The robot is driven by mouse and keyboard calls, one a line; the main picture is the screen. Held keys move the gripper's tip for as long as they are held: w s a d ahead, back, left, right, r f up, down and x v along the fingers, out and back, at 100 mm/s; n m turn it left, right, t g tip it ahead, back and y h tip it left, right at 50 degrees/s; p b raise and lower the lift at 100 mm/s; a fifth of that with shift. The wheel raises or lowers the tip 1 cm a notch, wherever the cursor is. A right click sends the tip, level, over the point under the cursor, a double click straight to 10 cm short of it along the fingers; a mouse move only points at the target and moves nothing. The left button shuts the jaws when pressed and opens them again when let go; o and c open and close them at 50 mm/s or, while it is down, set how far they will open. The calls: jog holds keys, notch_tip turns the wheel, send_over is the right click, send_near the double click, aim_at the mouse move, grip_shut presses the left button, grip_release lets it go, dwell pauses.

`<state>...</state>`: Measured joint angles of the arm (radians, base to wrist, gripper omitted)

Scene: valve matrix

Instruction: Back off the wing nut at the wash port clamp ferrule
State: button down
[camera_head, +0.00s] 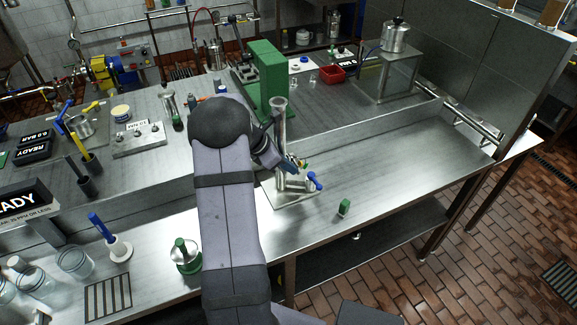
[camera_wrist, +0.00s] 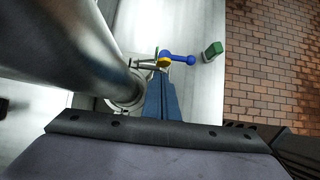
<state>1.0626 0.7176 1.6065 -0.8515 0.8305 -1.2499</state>
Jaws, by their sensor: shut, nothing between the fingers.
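A steel pipe assembly stands on the bench, with a tall upright tube (camera_head: 279,125) that also fills the left of the wrist view (camera_wrist: 75,45). Low on its right side is a fitting with a small yellow part (camera_wrist: 163,62) and a blue-knobbed lever (camera_wrist: 180,58), which also shows in the head view (camera_head: 314,181). I cannot make out clearly which small part is the wing nut. My gripper (camera_wrist: 161,76) has blue fingers that are shut and empty. Their tips are just short of the yellow part, right of the tube. In the head view my gripper (camera_head: 290,163) is partly hidden.
A small green block (camera_head: 344,208) stands right of the fitting near the bench's front edge. A green stand (camera_head: 265,75) rises behind the tube. A green-topped steel piece (camera_head: 186,255) and a blue-handled tool (camera_head: 102,230) are at front left. The bench at right is clear.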

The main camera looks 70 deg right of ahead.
jog(key=shift+f, duration=0.45)
jog(key=shift+a+f, duration=0.15)
jog(key=shift+f, duration=0.05)
